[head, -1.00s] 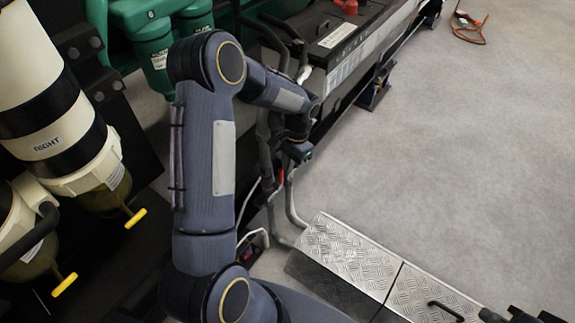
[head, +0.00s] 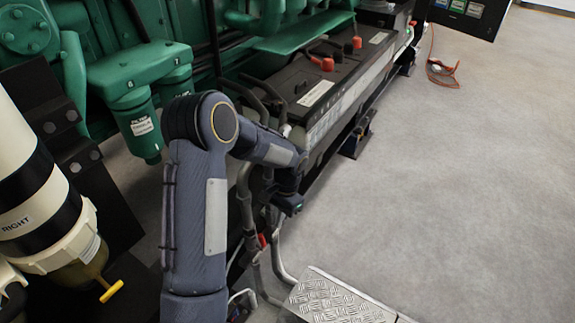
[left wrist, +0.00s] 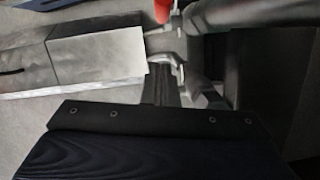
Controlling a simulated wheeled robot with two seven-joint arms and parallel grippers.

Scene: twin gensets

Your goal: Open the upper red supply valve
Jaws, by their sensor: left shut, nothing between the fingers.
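A small red handle (head: 262,240) shows low among the grey hoses in the head view, just below my left gripper (head: 288,203). I take it to be the upper red supply valve. In the left wrist view a red piece, probably the same handle (left wrist: 162,10), is at the top edge, cut off by the frame. My left gripper also shows there (left wrist: 165,88), its fingers shut and empty, pointing toward a grey fitting below the red piece. I cannot tell whether the fingers touch the fitting. The right gripper is out of view.
A black battery box (head: 310,85) with red terminal caps lies behind the arm. Green engine parts (head: 140,85) and a white filter marked RIGHT (head: 25,215) stand left. A metal tread step (head: 335,300) is in front. Open floor (head: 450,180) lies right.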

